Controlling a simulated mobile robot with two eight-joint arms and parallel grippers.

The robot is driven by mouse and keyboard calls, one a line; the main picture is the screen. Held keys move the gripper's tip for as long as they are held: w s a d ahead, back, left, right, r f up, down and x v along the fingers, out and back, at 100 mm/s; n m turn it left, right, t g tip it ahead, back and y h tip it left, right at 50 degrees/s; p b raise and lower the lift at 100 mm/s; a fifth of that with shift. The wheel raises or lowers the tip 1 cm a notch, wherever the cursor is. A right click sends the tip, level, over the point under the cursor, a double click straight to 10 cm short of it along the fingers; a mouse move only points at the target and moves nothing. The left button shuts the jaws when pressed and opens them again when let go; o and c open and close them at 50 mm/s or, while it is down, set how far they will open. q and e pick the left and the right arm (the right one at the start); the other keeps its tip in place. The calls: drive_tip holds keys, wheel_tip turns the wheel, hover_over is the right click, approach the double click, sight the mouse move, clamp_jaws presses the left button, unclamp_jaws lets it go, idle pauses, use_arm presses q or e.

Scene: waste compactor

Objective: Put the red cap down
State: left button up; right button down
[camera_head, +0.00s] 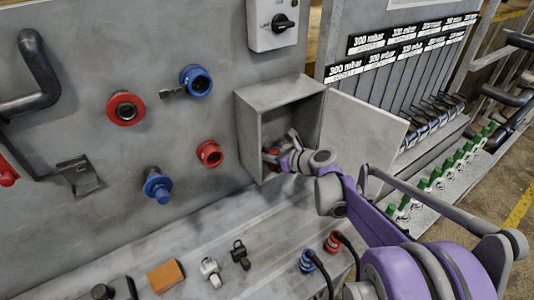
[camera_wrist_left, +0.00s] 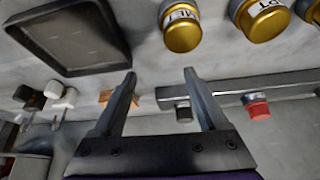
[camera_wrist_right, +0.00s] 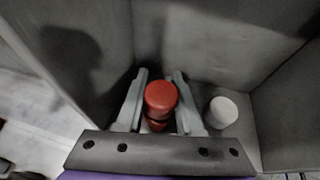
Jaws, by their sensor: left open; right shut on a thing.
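The red cap (camera_wrist_right: 160,98) is between the fingers of my right gripper (camera_wrist_right: 160,95), which is shut on it. In the right wrist view they are inside a grey open box, and a white cylinder (camera_wrist_right: 222,111) stands to the right of the cap. In the head view my right gripper (camera_head: 283,158) reaches into the grey wall box (camera_head: 248,120), and a bit of red shows at its fingers. Whether the cap touches the box floor cannot be told. My left gripper (camera_wrist_left: 160,95) is open and empty; it is not visible in the head view.
The box door (camera_head: 365,128) stands open to the right. Red and blue fittings (camera_head: 125,108) sit on the wall to the left. On the ledge below are an orange block (camera_head: 165,276), small connectors (camera_head: 240,254) and blue and red hose ends (camera_head: 332,242). A dark tray (camera_wrist_left: 70,38) shows in the left wrist view.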

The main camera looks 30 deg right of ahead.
use_arm(q)
drive_tip(key=shift+f, duration=0.1)
use_arm(e)
drive_tip(key=shift+f, duration=0.2)
drive_tip(key=c, duration=0.5)
unclamp_jaws()
drive_tip(key=shift+c, duration=0.2)
